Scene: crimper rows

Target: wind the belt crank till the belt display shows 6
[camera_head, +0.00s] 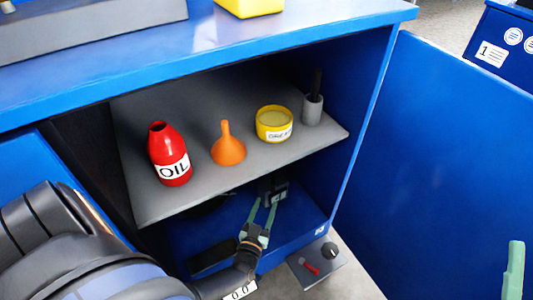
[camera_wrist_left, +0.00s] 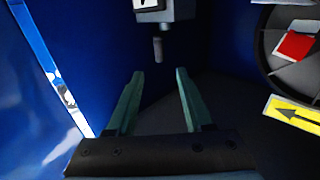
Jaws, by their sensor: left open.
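My left gripper (camera_head: 267,201) reaches into the lower space of the blue cabinet, its two green fingers apart. A dark grey box (camera_head: 276,188) is just beyond its tips. In the left wrist view, the open fingers (camera_wrist_left: 160,72) have nothing between them. Ahead, a grey box (camera_wrist_left: 168,10) with a short peg (camera_wrist_left: 157,48) hangs at the top; I cannot tell whether this is the belt crank. A white plate with a dark mark on the box is cut off, so no number is readable. A green finger (camera_head: 513,270), apparently my right gripper's, shows at the right edge; its opening is hidden.
A shelf (camera_head: 200,200) above my left gripper bears a red oil bottle (camera_head: 170,155), orange funnel (camera_head: 228,150), yellow tin (camera_head: 273,123) and grey cup (camera_head: 312,110). In the wrist view, a dark wheel (camera_wrist_left: 277,72) and yellow arrow label (camera_wrist_left: 295,113) are right. The blue door (camera_head: 440,160) stands open.

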